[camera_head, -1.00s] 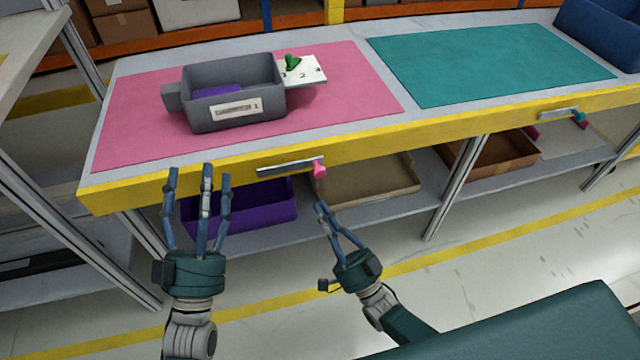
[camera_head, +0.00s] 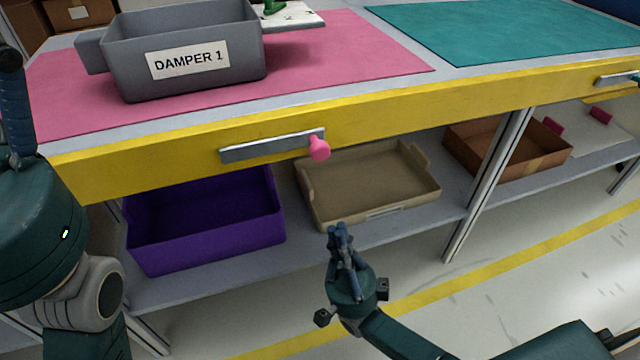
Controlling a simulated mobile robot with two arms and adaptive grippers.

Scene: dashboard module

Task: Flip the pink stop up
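The pink stop (camera_head: 319,148) is a small pink knob at the right end of a grey metal plate (camera_head: 262,148) on the table's yellow front edge. It sticks out toward me and points slightly down. My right gripper (camera_head: 341,232) is below the stop and a little to its right, apart from it, fingers pointing up. Its fingers look bunched together from this angle, so I cannot tell how far they are open. My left gripper (camera_head: 12,100) is large at the left edge, partly cut off, far from the stop. Nothing shows in either gripper.
A grey bin (camera_head: 190,80) labelled DAMPER 1 stands on the pink mat (camera_head: 350,50). A purple bin (camera_head: 205,225), a beige tray (camera_head: 370,185) and a brown box (camera_head: 510,150) sit on the lower shelf. The space in front of the stop is clear.

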